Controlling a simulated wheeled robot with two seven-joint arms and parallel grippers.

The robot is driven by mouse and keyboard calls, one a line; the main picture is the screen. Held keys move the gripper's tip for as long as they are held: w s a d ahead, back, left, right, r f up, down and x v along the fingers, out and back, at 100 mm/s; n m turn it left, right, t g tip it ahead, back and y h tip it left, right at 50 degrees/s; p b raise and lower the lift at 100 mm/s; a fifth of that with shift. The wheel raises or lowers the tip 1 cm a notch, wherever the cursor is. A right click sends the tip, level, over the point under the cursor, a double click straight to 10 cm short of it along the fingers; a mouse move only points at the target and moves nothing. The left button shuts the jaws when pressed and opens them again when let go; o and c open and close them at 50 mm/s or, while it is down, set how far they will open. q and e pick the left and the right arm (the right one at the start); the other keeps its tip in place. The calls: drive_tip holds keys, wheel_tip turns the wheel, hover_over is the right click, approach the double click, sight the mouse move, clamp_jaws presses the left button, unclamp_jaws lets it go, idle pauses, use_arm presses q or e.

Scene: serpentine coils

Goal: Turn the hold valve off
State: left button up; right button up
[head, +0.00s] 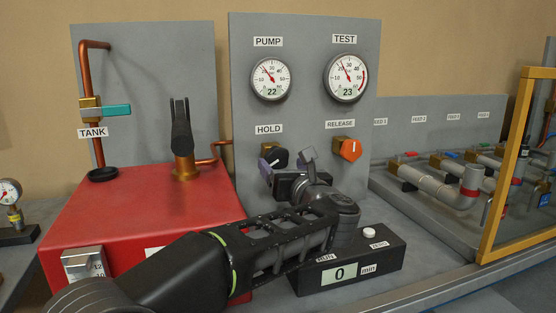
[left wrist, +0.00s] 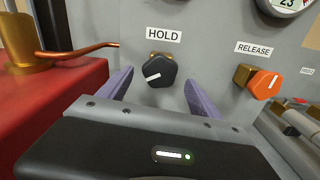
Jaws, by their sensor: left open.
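The hold valve is a black knob (head: 277,158) on a brass stem, under the HOLD label on the grey gauge panel. In the left wrist view the knob (left wrist: 162,70) shows a slanted white mark on its lower left face. My left gripper (head: 287,164) is open in front of it. In the left wrist view the purple fingers of the left gripper (left wrist: 158,78) stand on either side of the knob, with gaps showing between them and it. Whether the fingertips reach past its face is unclear. My right gripper is not in view.
The orange release knob (head: 350,149) is close to the right of the hold valve. PUMP (head: 271,79) and TEST (head: 346,78) gauges are above. A red tank box (head: 130,215) with a black lever (head: 181,130) stands left.

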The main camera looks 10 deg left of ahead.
sight(278, 161)
use_arm(q)
drive_tip(key=x, duration=0.4)
drive_tip(key=shift+c, duration=0.5)
drive_tip(key=c, duration=1.3)
drive_tip(key=shift+a, duration=0.1)
